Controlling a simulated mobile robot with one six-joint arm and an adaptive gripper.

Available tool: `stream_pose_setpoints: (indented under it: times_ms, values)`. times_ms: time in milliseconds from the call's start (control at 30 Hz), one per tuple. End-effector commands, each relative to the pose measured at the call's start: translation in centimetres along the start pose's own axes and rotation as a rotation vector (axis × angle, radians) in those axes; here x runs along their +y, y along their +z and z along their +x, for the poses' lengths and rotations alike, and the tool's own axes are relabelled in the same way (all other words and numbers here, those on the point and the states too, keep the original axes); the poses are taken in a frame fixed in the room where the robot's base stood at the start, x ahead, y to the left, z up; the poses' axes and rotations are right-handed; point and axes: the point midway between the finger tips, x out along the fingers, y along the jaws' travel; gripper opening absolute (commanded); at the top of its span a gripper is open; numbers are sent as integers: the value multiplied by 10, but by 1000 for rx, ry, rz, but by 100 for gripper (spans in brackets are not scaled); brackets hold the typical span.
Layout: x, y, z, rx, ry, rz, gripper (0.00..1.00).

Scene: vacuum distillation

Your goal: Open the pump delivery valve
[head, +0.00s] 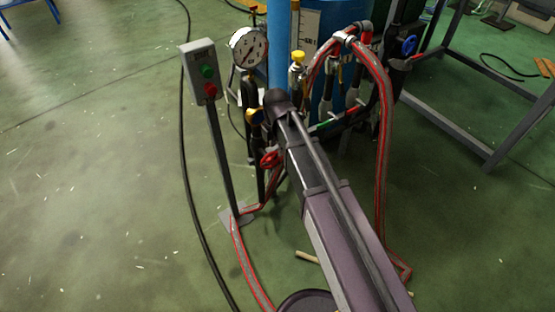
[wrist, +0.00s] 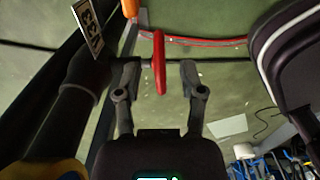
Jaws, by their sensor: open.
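A red handwheel (head: 270,160) sits low on the dark pipework, left of my arm in the head view. In the wrist view a red handwheel (wrist: 159,62) shows edge-on at the end of a dark stem. My gripper (wrist: 157,75) is open, with one finger on each side of this wheel. The left finger is close to the stem side; a gap shows between the wheel and the right finger. I cannot tell whether either finger touches. A tag (wrist: 88,27) with partly readable digits stands beside the dark pipe. My arm hides the gripper in the head view.
A pressure gauge (head: 248,47) and a post with a green and red button box (head: 203,72) stand to the left. A blue handwheel (head: 409,45) is at the upper right. Red-striped hoses (head: 384,150) run down to the floor. The left floor is mostly clear.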

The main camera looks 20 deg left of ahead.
Motion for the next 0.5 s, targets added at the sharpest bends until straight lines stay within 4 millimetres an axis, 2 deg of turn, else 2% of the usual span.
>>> stream_pose_setpoints:
  times_ms: [100,500]
  values:
    - [0,0,13,0,0,0,51]
    - [0,0,39,0,0,0,51]
